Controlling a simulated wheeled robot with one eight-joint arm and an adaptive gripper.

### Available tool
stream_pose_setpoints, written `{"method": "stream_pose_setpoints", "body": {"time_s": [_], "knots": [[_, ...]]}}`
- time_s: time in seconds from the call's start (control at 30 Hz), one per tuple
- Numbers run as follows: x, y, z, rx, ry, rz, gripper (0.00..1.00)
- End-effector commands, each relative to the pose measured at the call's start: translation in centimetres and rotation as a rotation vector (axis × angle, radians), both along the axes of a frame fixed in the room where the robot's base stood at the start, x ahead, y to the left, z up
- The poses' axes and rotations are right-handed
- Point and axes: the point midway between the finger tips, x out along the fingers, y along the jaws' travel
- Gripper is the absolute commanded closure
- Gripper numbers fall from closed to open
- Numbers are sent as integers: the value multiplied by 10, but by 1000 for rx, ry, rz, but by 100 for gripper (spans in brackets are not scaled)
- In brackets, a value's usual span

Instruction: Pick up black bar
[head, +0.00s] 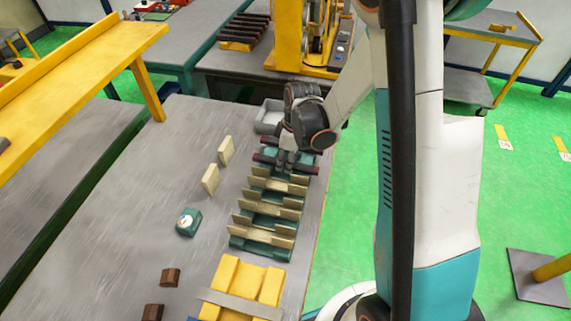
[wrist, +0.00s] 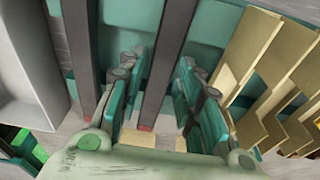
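Two dark bars lie across the far end of a green slotted rack (head: 262,243). In the wrist view one black bar (wrist: 168,50) runs between the two fingers of my gripper (wrist: 160,72). The fingers are apart, one on each side of this bar, with visible gaps. A second black bar (wrist: 80,50) lies to the left, outside the fingers. In the head view my gripper (head: 287,160) points down over the bars and partly hides them. How far the fingertips reach down beside the bar is hard to tell.
Beige pieces (wrist: 266,60) sit in the rack right of the fingers. A grey tray (head: 268,116) stands just beyond the rack. Two beige blocks (head: 210,179), a teal device (head: 188,222) and brown blocks (head: 170,277) stand to the left. A yellow block (head: 240,282) is nearer.

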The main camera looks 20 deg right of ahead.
Motion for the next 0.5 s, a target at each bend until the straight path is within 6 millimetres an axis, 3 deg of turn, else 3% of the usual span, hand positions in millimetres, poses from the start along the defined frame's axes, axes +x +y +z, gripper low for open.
{"method": "stream_pose_setpoints", "body": {"time_s": [0.03,0.1,0.5], "knots": [[0,0,0,0,0,0,88],[0,0,0,0,0,0,100],[0,0,2,0,0,0,100]]}}
